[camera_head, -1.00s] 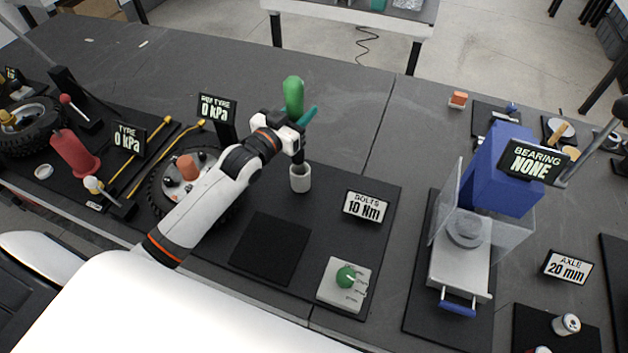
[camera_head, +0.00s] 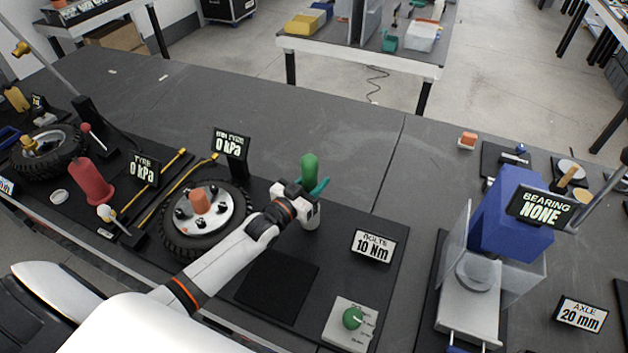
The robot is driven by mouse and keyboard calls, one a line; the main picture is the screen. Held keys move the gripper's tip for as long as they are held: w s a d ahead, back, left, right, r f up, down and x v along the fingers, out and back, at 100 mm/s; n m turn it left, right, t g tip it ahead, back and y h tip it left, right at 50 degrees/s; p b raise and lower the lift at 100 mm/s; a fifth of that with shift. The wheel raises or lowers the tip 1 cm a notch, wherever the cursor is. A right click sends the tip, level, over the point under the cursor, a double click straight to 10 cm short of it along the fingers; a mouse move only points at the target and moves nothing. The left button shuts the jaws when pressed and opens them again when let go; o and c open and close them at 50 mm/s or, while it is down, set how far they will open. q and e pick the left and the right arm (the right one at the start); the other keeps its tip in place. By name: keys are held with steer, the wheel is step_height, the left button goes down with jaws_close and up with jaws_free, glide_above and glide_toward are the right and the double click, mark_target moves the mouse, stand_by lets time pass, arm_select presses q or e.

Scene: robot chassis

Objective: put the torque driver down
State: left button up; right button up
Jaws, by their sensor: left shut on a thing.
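The torque driver has a green handle (camera_head: 310,168) that stands upright above my left gripper (camera_head: 305,196). A teal-green piece juts out to the right beside the gripper. My left gripper is shut on the driver, low over the black mat (camera_head: 345,275). The driver's lower end is hidden behind the gripper. The white cup-shaped holder is largely covered by the gripper, so I cannot tell how deep the driver sits in it. My right gripper is not in view.
A wheel with bolts (camera_head: 205,215) lies left of the gripper. A "BOLTS 10 Nm" sign (camera_head: 373,243) and a dial box with a green knob (camera_head: 350,322) stand to the right. A bare black square pad (camera_head: 278,287) lies in front. A blue press (camera_head: 505,215) stands farther right.

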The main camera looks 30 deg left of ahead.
arm_select(q)
steer(key=shift+r, duration=0.15)
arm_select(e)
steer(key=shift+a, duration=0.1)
arm_select(q)
steer(key=o, duration=1.1)
steer(key=shift+f, duration=0.25)
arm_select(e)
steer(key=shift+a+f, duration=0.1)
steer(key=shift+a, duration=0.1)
arm_select(q)
steer(key=shift+r, duration=0.15)
steer(key=shift+b+v, duration=0.9)
steer(key=shift+v, duration=5.2)
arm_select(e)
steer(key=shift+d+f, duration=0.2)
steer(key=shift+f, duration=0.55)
